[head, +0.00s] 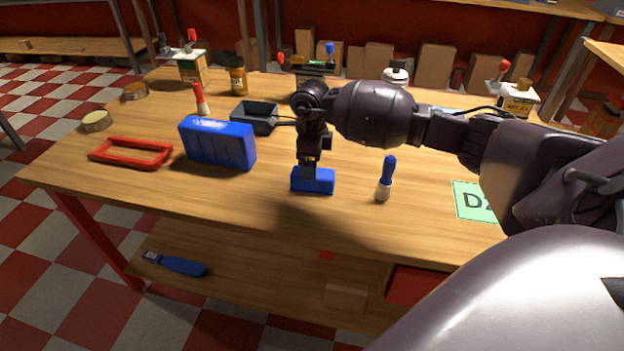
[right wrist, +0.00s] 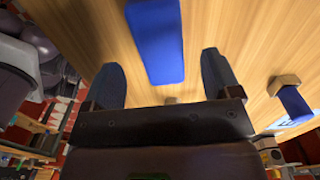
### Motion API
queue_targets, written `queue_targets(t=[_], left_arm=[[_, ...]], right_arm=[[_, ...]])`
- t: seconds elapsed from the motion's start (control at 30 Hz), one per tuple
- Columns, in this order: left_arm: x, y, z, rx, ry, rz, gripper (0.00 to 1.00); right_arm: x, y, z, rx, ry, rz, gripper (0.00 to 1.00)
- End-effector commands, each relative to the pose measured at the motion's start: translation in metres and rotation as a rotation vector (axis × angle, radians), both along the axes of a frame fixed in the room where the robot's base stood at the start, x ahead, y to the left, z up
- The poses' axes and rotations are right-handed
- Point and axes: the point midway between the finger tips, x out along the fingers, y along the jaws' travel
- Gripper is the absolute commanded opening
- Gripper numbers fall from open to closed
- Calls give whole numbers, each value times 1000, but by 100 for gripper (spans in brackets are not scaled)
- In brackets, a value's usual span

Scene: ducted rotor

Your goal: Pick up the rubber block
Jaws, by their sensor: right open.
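A small blue block (head: 313,181), which I take to be the rubber block, lies on the wooden workbench near its front edge. In the right wrist view the blue block (right wrist: 156,42) lies ahead of the fingers, lined up with the gap between them. My right gripper (head: 310,167) is right above the block in the head view and hides part of its top. In the right wrist view its two dark fingers are spread apart with nothing held between them. I cannot tell whether they touch the block. My left gripper is not in view.
A larger blue box (head: 217,144) and a red frame (head: 131,152) are to the left. A blue-handled brush (head: 385,179) stands close on the right, near a green card (head: 474,201). A dark tray (head: 255,118) is behind. Bare wood lies around the block.

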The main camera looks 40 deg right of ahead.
Motion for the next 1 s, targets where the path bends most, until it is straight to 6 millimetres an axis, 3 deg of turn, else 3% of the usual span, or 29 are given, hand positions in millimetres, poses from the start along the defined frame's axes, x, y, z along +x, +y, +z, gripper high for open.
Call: queue_targets(t=[0.4,0.67,1.0], left_arm=[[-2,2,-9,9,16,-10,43],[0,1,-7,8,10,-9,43],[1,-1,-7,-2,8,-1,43]], right_arm=[[-3,-3,-48,3,3,0,83],[-2,-3,-50,2,-2,1,83],[-2,-3,-50,1,-1,0,34]])
